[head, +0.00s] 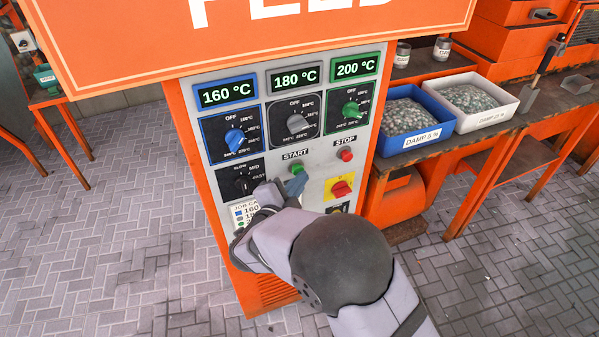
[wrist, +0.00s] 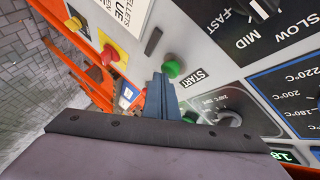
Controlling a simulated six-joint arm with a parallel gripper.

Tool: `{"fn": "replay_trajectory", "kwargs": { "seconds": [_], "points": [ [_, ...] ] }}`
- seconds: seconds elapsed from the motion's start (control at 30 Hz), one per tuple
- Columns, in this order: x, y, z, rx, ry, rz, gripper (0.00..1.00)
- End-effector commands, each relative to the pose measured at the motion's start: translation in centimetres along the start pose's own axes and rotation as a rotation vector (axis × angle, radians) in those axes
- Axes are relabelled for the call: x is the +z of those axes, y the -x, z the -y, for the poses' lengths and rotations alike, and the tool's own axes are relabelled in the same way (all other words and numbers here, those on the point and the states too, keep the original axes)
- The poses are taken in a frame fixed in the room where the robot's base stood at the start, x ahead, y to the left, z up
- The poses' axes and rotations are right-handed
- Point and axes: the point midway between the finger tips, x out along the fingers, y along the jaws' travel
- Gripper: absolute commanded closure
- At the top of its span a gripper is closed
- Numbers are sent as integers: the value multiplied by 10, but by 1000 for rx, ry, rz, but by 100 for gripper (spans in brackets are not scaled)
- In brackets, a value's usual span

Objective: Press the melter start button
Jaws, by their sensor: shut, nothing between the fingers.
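The green start button (head: 297,170) is on the grey panel below the START label. It also shows in the wrist view (wrist: 171,69), just beside the fingertips. My gripper (head: 297,184) is shut and empty, its blue fingers pointing at the panel just below the button in the head view. In the wrist view the fingers (wrist: 159,78) overlap the button's left edge in the picture. I cannot tell whether they touch it. The button's face is visible in both views.
The red stop button (head: 346,155) is to the right of the start button. A yellow and red switch (head: 341,188) is below it. Temperature dials (head: 297,122) and a speed knob (head: 242,183) surround the area. Trays of pellets (head: 405,154) stand on a bench to the right.

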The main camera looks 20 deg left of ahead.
Motion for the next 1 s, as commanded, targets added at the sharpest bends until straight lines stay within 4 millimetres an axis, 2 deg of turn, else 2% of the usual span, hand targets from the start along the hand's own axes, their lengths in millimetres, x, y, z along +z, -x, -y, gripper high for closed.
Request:
{"fn": "replay_trajectory", "kwargs": {
  "seconds": [0.63,1.0],
  "points": [
    [2,-2,2,-1,0,1,100],
    [-5,7,-5,-1,1,1,100]
  ]
}}
